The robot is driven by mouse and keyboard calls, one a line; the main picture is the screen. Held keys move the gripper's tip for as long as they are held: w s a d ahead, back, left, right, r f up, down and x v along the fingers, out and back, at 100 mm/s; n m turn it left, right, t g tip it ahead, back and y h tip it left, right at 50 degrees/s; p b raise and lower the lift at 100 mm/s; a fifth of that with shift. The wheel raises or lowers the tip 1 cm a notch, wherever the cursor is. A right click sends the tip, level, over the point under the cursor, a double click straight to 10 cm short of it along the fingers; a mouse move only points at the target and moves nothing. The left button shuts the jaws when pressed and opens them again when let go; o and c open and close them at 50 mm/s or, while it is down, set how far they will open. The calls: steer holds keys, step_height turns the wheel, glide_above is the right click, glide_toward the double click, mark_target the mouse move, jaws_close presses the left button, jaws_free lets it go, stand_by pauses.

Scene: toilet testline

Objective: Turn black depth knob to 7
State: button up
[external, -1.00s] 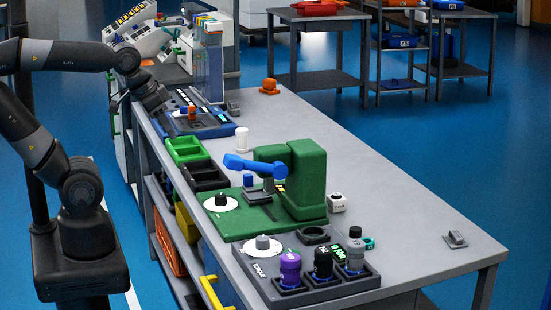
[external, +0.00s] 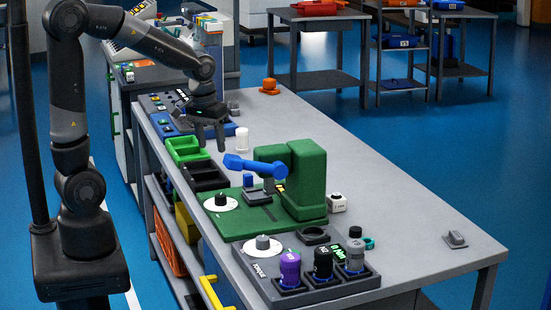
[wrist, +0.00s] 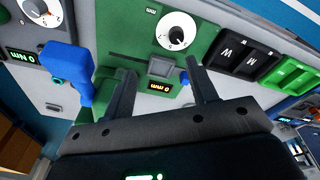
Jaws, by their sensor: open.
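The black depth knob (external: 221,199) stands on a white round dial (external: 230,206) at the left front of the green press base (external: 250,222). In the wrist view the knob (wrist: 176,36) shows from above at the top, past my fingertips, with a dial whose numbers are too small to read surely. My gripper (external: 211,146) is open and empty, pointing down above the bins, behind the knob and higher than it. In the wrist view its two fingers (wrist: 159,70) are spread apart. A display reading 0 mm (wrist: 160,87) shows between them.
The press's blue lever (external: 255,167) sticks out left near the knob. A torque panel with a grey knob (external: 262,243) and several bottles stands in front. A black bin (external: 205,178) and a green bin (external: 186,149) lie behind. The right side of the table is mostly clear.

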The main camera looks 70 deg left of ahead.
mark_target(220, 195)
steer(key=w+a+f+n, duration=0.1)
steer(key=f, duration=0.5)
steer(key=w+a+f+g, duration=0.1)
steer(key=a+f, duration=0.1)
steer(key=f, duration=0.3)
steer(key=w+a+f+n, duration=0.1)
steer(key=f, duration=0.5)
steer(key=shift+w+a+f+n+g, duration=0.2)
steer(key=shift+a+f+n+g, duration=0.1)
steer(key=shift+a, duration=0.05)
steer(key=shift+c, duration=0.2)
steer(key=c, duration=0.9)
